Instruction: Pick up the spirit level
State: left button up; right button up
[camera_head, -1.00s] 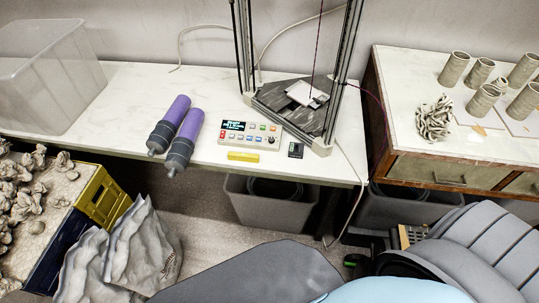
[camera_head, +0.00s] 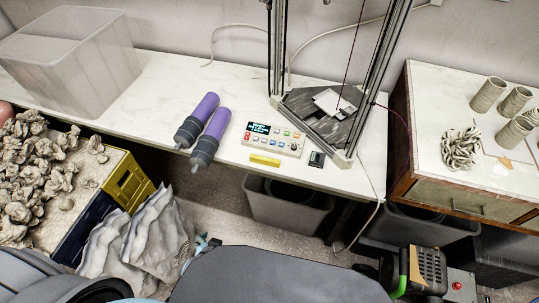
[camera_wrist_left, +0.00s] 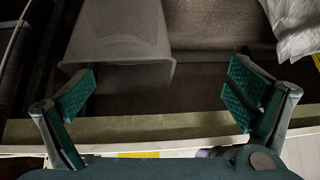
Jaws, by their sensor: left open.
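The spirit level looks like a small yellow bar (camera_head: 265,160) lying flat on the white table, just in front of the control box, near the table's front edge. A yellow strip (camera_wrist_left: 138,155) also shows at the bottom of the left wrist view, partly covered by my gripper's body. My left gripper (camera_head: 203,242) shows only as a small teal part beside the grey rock shapes, mostly hidden by my own body. In the left wrist view my left gripper (camera_wrist_left: 158,95) is open and empty, its teal-padded fingers wide apart. My right gripper is not in view.
The control box (camera_head: 273,138) and a small black device (camera_head: 317,159) are close to the bar. Two purple cylinders (camera_head: 211,131) lie to its left. The printer frame (camera_head: 345,140) stands behind. A grey bin (camera_head: 287,208) is under the table edge.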

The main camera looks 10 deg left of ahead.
aim_at(265, 160)
pick_arm(q)
jog(key=w+d+r+t+p, duration=0.1)
jog(key=w+d+r+t, duration=0.2)
jog(key=w+r, duration=0.5)
jog(key=w+d+r+t, duration=0.3)
jog(key=w+r, duration=0.4)
jog(key=w, duration=0.1)
jog(key=shift+t+h, duration=0.3)
jog(key=shift+h, duration=0.1)
jog(key=b+x, duration=0.8)
jog(key=x, duration=0.1)
jog(key=f+b+x, duration=0.1)
jog(key=b+x, duration=0.3)
jog(key=b, duration=0.1)
jog(key=shift+d+f, duration=0.1)
jog(key=shift+w, duration=0.15)
jog(key=shift+r, duration=0.25)
jog(key=c, duration=0.9)
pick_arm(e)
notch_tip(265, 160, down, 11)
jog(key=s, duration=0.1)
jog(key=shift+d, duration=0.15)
